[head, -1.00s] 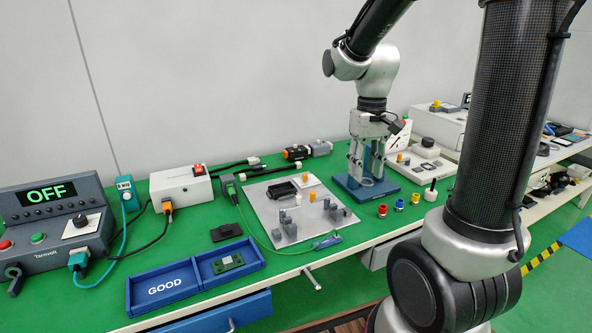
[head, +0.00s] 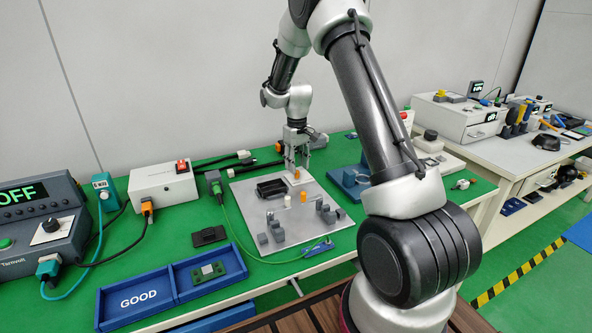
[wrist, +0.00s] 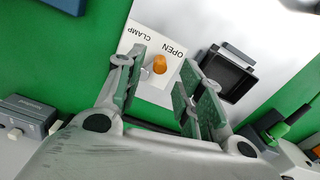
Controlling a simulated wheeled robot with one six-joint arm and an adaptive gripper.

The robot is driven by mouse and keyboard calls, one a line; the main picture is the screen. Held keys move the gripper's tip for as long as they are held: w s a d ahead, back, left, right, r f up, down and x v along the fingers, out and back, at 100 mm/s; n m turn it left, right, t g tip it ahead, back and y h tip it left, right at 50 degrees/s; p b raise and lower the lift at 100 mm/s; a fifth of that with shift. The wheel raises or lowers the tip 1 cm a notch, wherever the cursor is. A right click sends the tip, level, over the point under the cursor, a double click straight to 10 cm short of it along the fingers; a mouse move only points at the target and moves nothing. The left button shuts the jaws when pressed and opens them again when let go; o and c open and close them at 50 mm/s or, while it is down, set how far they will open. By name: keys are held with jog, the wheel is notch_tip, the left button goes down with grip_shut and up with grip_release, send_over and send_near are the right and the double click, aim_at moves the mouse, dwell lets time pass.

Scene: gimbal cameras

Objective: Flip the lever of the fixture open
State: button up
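The fixture is a light grey plate (head: 245,205) on the green bench, with a black open holder (head: 270,188) on it. Beside the holder is a white panel, marked OPEN and CLAMP in the wrist view (wrist: 143,38). The orange lever knob (wrist: 160,64) stands on this panel. In the head view the knob (head: 297,175) shows just under my gripper (head: 297,161). My gripper is open and points down; in the wrist view its fingers (wrist: 160,76) lie either side of the knob with gaps. I cannot tell its exact height above the knob. The lever arm is not clearly visible.
Grey blocks (head: 270,234) and small white and orange cylinders (head: 302,197) stand on the plate. A green cable (head: 240,225) runs along its left side. A blue stand (head: 350,180) is to the right. Blue trays (head: 175,283) lie in front.

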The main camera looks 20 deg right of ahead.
jog(key=shift+f, duration=1.5)
grip_shut()
jog(key=shift+w+a+m, duration=0.1)
jog(key=shift+a+m, duration=0.05)
jog(key=shift+m, duration=0.55)
grip_release()
